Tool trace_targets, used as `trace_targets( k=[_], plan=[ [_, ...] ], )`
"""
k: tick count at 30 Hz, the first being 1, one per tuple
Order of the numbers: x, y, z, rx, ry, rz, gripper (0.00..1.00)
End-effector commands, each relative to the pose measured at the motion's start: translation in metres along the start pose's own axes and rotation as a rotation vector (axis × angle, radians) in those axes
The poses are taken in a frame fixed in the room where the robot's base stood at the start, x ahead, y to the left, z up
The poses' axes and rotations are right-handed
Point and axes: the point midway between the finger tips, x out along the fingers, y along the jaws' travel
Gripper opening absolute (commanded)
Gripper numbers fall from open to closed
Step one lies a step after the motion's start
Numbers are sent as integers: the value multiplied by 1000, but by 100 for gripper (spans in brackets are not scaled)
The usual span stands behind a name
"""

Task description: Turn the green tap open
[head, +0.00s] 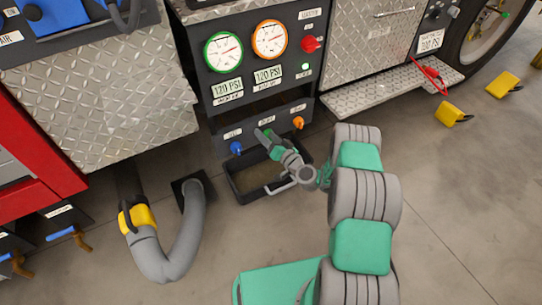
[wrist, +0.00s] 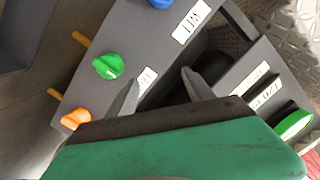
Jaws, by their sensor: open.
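The green tap (wrist: 108,66) shows in the wrist view on a dark panel (wrist: 140,45), between a blue tap (wrist: 160,3) and an orange tap (wrist: 75,119). My gripper (wrist: 160,77) is open and empty. Its left finger comes near the green tap, which lies outside the fingers, to their left. Whether they touch the panel I cannot tell. In the head view my gripper (head: 262,134) is in front of the lower panel, between the blue tap (head: 237,148) and the orange tap (head: 299,122); it largely or wholly hides the green tap there.
A green-rimmed gauge (head: 223,52) and an orange-rimmed gauge (head: 270,39) sit above, with a red knob (head: 310,44). A dark tray (head: 240,190) lies below the panel. A grey hose (head: 195,225) stands to the left. A diamond-plate step (head: 390,88) juts out at right.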

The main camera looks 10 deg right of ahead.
Motion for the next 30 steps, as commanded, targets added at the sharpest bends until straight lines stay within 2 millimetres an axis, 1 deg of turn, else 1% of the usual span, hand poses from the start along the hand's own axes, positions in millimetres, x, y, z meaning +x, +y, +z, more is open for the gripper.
trace_targets(
  k=[1, 3, 6, 8, 10, 15, 19, 23, 29, 30],
  plan=[
    [-9, 36, 30, 44, 57, 33, 61],
    [-22, 61, 43, 88, 124, 70, 61],
    [-31, 77, 50, 117, 173, 100, 61],
    [-28, 79, 48, 121, 182, 104, 61],
    [-18, 79, 46, 120, 182, 102, 61],
    [15, 82, 42, 119, 180, 100, 61],
    [35, 85, 38, 121, 179, 102, 61],
    [43, 85, 36, 123, 179, 103, 61],
    [43, 85, 35, 123, 178, 104, 61],
    [43, 85, 35, 123, 178, 104, 59]
  ],
)
